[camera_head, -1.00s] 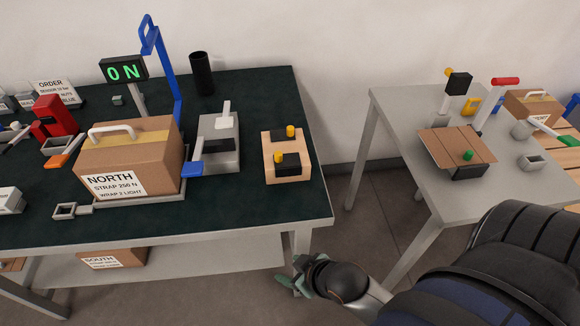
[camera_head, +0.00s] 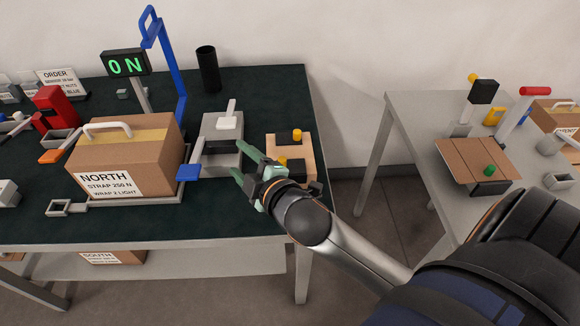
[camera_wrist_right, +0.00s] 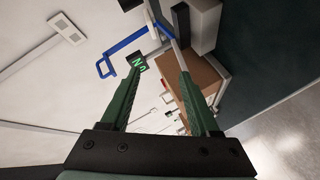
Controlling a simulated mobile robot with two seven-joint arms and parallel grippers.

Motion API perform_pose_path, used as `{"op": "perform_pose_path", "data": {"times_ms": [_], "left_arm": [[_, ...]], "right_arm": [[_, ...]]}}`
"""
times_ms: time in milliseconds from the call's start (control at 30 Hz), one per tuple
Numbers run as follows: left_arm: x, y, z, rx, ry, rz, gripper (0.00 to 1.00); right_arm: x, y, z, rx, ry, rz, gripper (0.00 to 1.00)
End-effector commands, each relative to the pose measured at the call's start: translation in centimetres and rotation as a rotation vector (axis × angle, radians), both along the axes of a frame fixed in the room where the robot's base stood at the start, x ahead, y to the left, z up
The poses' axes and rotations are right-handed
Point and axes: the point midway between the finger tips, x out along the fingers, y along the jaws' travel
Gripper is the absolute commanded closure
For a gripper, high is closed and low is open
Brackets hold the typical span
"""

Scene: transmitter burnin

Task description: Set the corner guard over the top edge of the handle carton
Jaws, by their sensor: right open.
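The handle carton (camera_head: 150,158), brown with a white handle and a NORTH label, stands upright on the left table; part of it also shows in the wrist view (camera_wrist_right: 204,78). No guard is visible on its top edge. Black pieces with yellow knobs (camera_head: 297,135) sit on a tan block (camera_head: 307,152) right of the carton; they look like corner guards, though I cannot be sure. My right gripper (camera_head: 241,160) is open and empty, right of the carton and just left of the block, partly hiding the nearer piece. My left gripper is not in view.
A grey device (camera_head: 222,130) with a blue paddle (camera_head: 188,171) stands between carton and block. A tall blue post (camera_head: 172,70), an ON display (camera_head: 125,63) and a black cylinder (camera_head: 208,69) rise behind. The dark tabletop's front strip (camera_head: 190,222) is mostly clear.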

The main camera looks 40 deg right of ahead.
Motion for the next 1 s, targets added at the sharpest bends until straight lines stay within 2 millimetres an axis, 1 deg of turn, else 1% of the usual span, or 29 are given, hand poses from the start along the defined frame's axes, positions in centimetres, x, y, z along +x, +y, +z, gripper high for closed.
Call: {"op": "perform_pose_path", "data": {"times_ms": [33,67,100,133,167,200,267,300,333,400,467,500,567,600,667,700,767,800,867,900,933,967,1000], "left_arm": [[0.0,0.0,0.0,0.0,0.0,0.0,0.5],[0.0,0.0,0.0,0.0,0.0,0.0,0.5],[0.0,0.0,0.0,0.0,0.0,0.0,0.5],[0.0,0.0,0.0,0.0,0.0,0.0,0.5],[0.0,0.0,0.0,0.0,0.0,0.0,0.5],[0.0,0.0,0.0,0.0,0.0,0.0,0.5],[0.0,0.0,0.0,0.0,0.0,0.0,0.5],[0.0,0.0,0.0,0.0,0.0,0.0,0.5],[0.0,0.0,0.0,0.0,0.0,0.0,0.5],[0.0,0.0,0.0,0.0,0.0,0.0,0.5],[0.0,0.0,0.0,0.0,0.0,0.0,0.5],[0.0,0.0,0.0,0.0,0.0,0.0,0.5],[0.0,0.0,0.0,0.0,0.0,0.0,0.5],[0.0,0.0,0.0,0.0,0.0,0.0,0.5],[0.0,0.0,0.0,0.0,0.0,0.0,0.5],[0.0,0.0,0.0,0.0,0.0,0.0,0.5],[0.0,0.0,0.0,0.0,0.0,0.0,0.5],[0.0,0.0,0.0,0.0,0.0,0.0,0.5],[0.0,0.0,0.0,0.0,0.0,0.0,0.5],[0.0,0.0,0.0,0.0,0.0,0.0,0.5],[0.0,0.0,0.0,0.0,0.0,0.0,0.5],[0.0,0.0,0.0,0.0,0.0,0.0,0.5],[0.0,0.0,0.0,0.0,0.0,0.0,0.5]], "right_arm": [[1.7,1.2,3.0,-0.115,-0.132,0.067,0.38],[2.5,2.0,4.8,-0.193,-0.216,0.108,0.38],[3.3,3.4,7.3,-0.306,-0.336,0.165,0.38],[3.7,4.6,9.1,-0.395,-0.426,0.207,0.38],[3.9,5.8,10.7,-0.486,-0.516,0.248,0.38],[3.9,7.5,12.8,-0.61,-0.638,0.3,0.38],[3.4,10.2,15.1,-0.798,-0.817,0.374,0.38],[2.9,11.9,16.3,-0.927,-0.936,0.42,0.38],[2.4,13.2,16.9,-1.025,-1.024,0.457,0.38],[1.1,16.0,17.5,-1.253,-1.229,0.537,0.38],[0.0,17.8,17.1,-1.451,-1.399,0.607,0.38],[-0.7,18.8,16.4,-1.58,-1.512,0.656,0.38],[-1.5,19.7,14.8,-1.772,-1.677,0.737,0.38],[-1.8,19.8,13.4,-1.895,-1.784,0.797,0.38],[-1.9,19.2,11.1,-2.074,-1.936,0.899,0.38],[-1.8,18.4,9.6,2.183,2.035,-0.978,0.38],[-1.3,16.3,7.3,2.002,1.865,-0.961,0.38],[-0.7,14.5,5.9,1.88,1.757,-0.961,0.38],[0.2,11.0,4.3,1.702,1.606,-0.972,0.38],[0.8,8.5,3.5,1.589,1.515,-0.988,0.38],[1.3,6.4,3.1,1.507,1.452,-1.004,0.38],[1.6,4.4,2.9,1.43,1.396,-1.02,0.38],[2.1,1.8,2.9,1.336,1.328,-1.046,0.38]]}}
